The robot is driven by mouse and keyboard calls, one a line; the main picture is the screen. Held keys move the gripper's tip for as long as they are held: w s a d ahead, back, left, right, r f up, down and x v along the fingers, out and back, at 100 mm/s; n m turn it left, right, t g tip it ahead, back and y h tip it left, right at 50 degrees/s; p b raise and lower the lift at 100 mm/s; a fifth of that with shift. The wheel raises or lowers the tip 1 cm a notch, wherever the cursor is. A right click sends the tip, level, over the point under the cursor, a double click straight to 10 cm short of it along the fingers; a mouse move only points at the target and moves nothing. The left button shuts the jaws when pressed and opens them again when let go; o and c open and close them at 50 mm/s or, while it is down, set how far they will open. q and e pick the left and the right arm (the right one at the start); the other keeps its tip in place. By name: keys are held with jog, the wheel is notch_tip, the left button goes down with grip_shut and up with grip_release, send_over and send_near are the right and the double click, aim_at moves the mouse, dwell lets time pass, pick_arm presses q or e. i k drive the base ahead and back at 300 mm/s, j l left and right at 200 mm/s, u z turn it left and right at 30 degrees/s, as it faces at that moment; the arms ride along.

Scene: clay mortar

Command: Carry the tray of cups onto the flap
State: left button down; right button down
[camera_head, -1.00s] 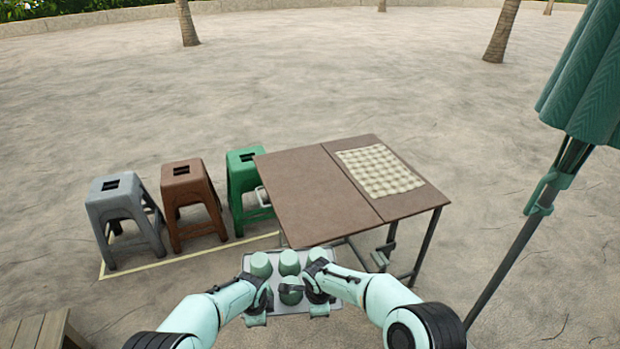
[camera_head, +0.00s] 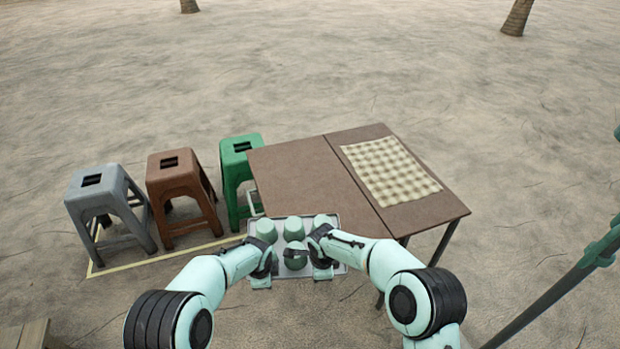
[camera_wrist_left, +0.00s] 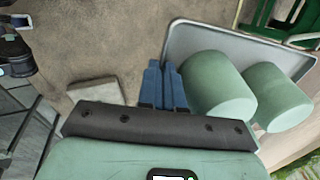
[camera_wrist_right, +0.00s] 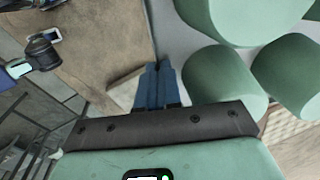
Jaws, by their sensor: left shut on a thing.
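The grey tray (camera_head: 290,273) carries several upright pale green cups (camera_head: 266,230). The tray also shows in the left wrist view (camera_wrist_left: 190,40), with cups (camera_wrist_left: 215,85) standing on it. My left gripper (camera_head: 264,272) is shut on the tray's near edge at the left. My right gripper (camera_head: 321,263) is shut at the same edge, to the right, its fingers together beside the cups in the right wrist view. The bare brown flap (camera_head: 310,175) is the left panel of the table. The tray's far side overlaps the flap's near edge in the head view; its height above it is unclear.
A checked cloth (camera_head: 390,172) lies on the table's right panel. Grey (camera_head: 105,195), brown (camera_head: 180,185) and green (camera_head: 240,160) stools stand left of the table. A parasol pole (camera_head: 560,290) stands at the right. The flap's surface is clear.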

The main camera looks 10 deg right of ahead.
aim_at(308, 189)
jog(key=i+l, duration=0.2)
jog(key=i, duration=0.35)
jog(key=i+l, duration=0.15)
jog(key=i, duration=0.4)
